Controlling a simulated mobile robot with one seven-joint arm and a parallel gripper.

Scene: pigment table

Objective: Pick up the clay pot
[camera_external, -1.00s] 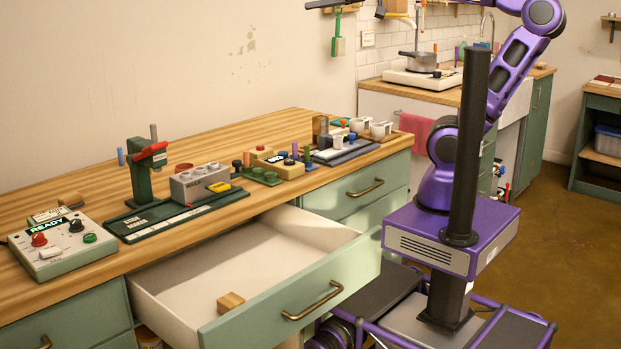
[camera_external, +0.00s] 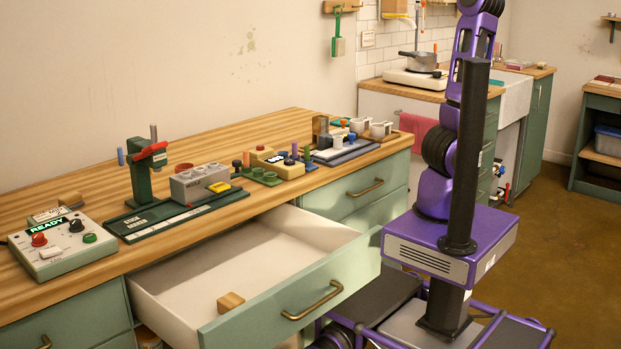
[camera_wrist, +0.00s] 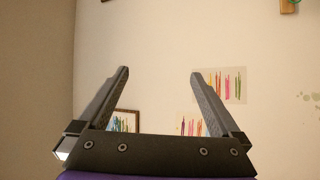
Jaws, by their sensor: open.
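My gripper (camera_wrist: 159,73) shows in the wrist view with its two dark fingers wide apart and nothing between them. It faces a pale wall, and it is out of frame in the external view. A small grey metal saucepan (camera_external: 417,61) stands on the far hob.
The open drawer (camera_external: 345,262) juts out beside my base and holds a small wooden block (camera_external: 230,302). The wooden worktop (camera_external: 95,190) carries a control box (camera_external: 62,243), a green press (camera_external: 141,180), a grey block (camera_external: 199,184) and cups (camera_external: 379,131). Floor at right is clear.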

